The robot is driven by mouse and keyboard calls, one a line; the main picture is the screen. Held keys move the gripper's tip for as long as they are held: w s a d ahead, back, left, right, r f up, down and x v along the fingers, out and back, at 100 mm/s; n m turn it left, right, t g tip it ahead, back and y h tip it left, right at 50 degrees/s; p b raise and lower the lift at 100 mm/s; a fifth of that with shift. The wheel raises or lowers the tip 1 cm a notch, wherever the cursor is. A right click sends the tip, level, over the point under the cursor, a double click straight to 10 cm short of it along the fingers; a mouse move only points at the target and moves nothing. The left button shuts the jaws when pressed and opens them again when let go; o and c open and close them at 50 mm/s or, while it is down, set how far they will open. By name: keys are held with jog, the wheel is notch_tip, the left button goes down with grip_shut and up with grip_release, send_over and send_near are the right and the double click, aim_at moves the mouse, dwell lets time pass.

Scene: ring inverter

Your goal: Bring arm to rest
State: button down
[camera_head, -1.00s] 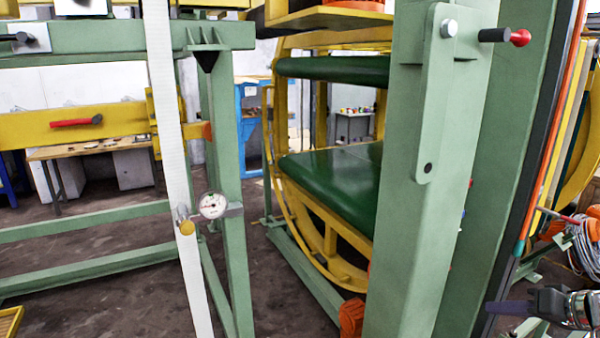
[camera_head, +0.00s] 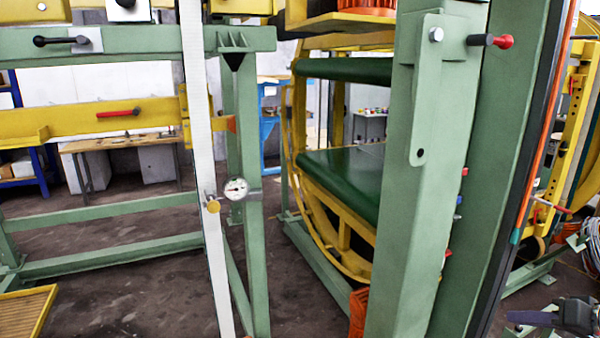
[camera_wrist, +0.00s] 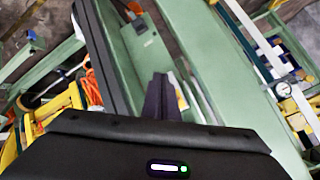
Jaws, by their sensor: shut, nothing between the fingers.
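My gripper (camera_head: 530,318) shows at the lower right corner of the head view, with dark fingers pointing left. In the wrist view its narrow dark fingers (camera_wrist: 160,95) are together, with nothing between them. The rest of my arm is outside the head view. The gripper is in front of the foot of the green post, and I cannot tell how far apart they are.
A thick green post (camera_head: 430,180) with a red-tipped lever (camera_head: 500,41) stands close ahead. Behind it is the yellow ring frame with a green pad (camera_head: 345,180). A white strip (camera_head: 205,150) and a gauge (camera_head: 236,189) stand left. Open dark floor (camera_head: 130,290) lies lower left.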

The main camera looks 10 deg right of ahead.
jog(key=s+a+f+m+g, duration=0.5)
jog(key=s+a, duration=0.1)
jog(key=a, duration=0.5)
jog(key=s+a+r+n+h, duration=0.1)
jog(key=a+r+n, duration=0.1)
jog(key=a, duration=0.6)
jog(key=s+a+r+n+h, duration=0.1)
jog(key=a+r+n, duration=0.2)
jog(key=a, duration=0.6)
jog(key=s+a+r+n+h, duration=0.1)
jog(key=s+a+r+n, duration=0.1)
jog(key=a, duration=0.7)
jog(key=shift+a+r+n+t, duration=0.2)
jog(key=shift+r+n+t, duration=0.3)
jog(key=shift+n, duration=0.5)
jog(key=shift+a, duration=0.15)
